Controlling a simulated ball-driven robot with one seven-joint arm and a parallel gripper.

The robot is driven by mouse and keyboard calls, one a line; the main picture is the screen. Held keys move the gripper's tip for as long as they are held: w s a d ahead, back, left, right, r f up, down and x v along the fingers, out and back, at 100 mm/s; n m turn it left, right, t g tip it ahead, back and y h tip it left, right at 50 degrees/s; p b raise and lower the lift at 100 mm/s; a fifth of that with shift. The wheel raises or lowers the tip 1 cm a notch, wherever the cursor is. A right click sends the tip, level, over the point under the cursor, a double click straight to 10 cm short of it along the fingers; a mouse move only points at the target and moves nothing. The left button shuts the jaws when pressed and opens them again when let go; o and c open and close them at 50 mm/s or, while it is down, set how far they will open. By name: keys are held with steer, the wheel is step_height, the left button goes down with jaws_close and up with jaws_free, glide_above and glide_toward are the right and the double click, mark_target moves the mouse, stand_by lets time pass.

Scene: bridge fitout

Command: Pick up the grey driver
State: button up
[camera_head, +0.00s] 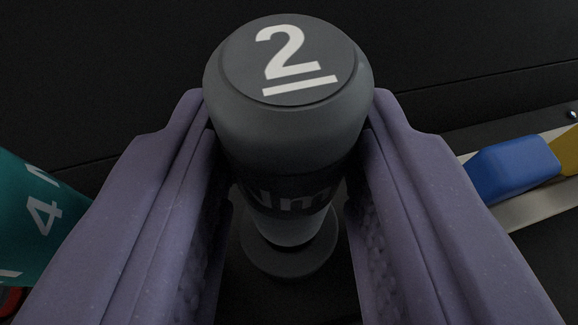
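The grey driver (290,125) stands upright in the middle of the view, with a white underlined "2" on its top cap and partly readable "Nm" lettering on its side. Its lower part narrows down to a round dark base or holder (290,258). My gripper (288,130) has one purple finger on each side of the driver. The fingers flank its body closely, and I see no clear gap at the upper body. Whether the inner pads press on it is hidden.
A teal driver (30,215) marked "4" stands close at the left, by my left finger. At the right, a blue piece (512,168) and a yellow piece (568,150) lie on a light strip (540,208). The dark surface behind looks clear.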

jaws_close()
step_height(320, 180, up, 10)
steer(key=p, duration=0.4)
